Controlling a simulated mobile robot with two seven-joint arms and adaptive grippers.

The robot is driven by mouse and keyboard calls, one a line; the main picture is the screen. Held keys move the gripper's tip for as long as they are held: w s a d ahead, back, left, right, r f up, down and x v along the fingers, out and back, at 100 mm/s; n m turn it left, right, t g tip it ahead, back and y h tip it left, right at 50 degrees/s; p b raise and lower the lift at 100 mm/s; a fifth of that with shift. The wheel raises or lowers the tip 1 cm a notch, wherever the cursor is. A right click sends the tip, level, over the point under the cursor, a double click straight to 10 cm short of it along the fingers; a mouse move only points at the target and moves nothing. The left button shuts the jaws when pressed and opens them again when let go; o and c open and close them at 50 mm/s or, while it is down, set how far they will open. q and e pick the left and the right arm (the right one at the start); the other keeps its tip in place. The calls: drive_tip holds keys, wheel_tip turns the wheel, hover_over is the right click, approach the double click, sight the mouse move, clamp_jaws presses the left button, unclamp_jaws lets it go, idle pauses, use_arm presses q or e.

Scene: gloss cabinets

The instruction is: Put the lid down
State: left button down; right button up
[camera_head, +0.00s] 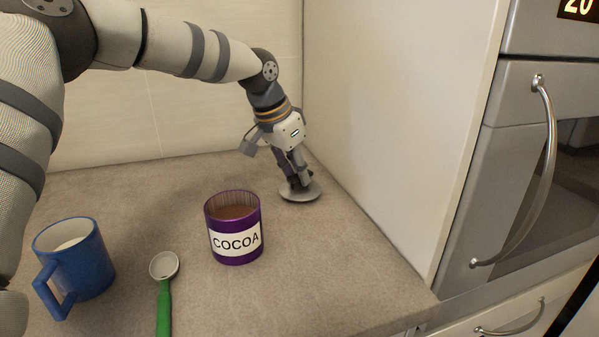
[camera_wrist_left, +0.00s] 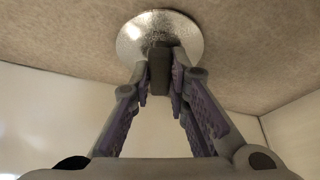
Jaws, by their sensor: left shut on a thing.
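The lid (camera_head: 301,194) is a round grey metal disc at the back right of the counter, near the side panel. It lies flat, at or very close to the counter surface; I cannot tell if it touches. My left gripper (camera_head: 297,183) points down over it and is shut on its knob. In the left wrist view the shiny lid (camera_wrist_left: 134,38) is beyond the fingertips, with its dark knob (camera_wrist_left: 159,72) between the fingers of my left gripper (camera_wrist_left: 162,80). The right gripper is in neither view.
An open purple cocoa tin (camera_head: 234,240) with brown powder stands left of the lid. A blue mug (camera_head: 84,265) and a green-handled spoon (camera_head: 164,290) are further left. A tall white panel (camera_head: 395,110) bounds the counter at right, with an oven (camera_head: 510,160) beyond. The front right counter is clear.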

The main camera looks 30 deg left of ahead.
use_arm(q)
drive_tip(key=shift+f, duration=0.1)
drive_tip(key=c, duration=1.5)
unclamp_jaws()
drive_tip(key=shift+c, duration=0.2)
drive_tip(key=v, duration=1.2)
drive_tip(key=shift+p, duration=0.4)
drive_tip(key=shift+s, duration=0.1)
